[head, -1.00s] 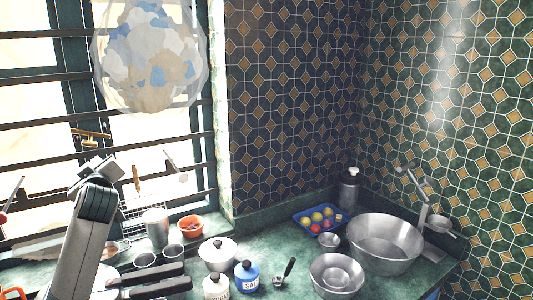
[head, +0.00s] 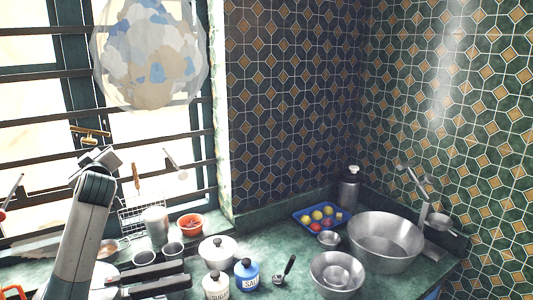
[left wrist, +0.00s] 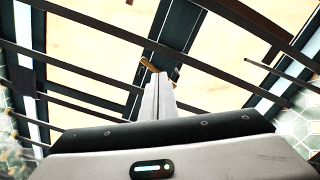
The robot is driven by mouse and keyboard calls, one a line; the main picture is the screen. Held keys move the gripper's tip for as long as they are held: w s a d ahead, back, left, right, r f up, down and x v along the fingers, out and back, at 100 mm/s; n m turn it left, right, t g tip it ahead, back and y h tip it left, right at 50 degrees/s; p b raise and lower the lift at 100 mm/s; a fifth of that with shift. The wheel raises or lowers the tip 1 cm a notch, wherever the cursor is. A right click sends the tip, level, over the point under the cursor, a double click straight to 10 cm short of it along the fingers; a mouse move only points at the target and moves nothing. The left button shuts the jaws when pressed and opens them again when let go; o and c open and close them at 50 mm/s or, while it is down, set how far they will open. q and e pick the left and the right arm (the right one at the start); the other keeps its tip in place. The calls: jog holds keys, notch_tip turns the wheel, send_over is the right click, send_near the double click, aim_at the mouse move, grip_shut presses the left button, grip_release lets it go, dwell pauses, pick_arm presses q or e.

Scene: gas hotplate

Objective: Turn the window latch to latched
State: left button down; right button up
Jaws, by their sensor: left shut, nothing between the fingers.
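The window latch (head: 90,131) is a small brass piece on the window frame, behind the dark bars at the left of the head view. In the left wrist view, the brass latch (left wrist: 149,64) shows just beyond my fingertips. My left gripper (head: 95,154) is raised just below the latch, its fingers shut with nothing between them. In the left wrist view, the shut fingers (left wrist: 158,80) point up at the latch; I cannot tell whether they touch it. The latch's exact angle is hard to read. My right gripper is out of view.
Dark horizontal window bars (head: 40,162) run close around my left gripper. Metal bowls (head: 385,243) stand farther right.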

pick_arm(q)
jog(key=shift+s+a+r+p, duration=0.1)
jog(key=shift+a+r+p, duration=0.1)
jog(key=shift+r+p, duration=0.3)
dwell(1.2)
jog(key=shift+d+r, duration=0.2)
dwell(0.4)
jog(key=shift+w+d+f, duration=0.2)
jog(key=shift+f, duration=0.25)
dwell(0.4)
jog(key=p+v, duration=0.1)
jog(key=v, duration=0.5)
dwell(0.3)
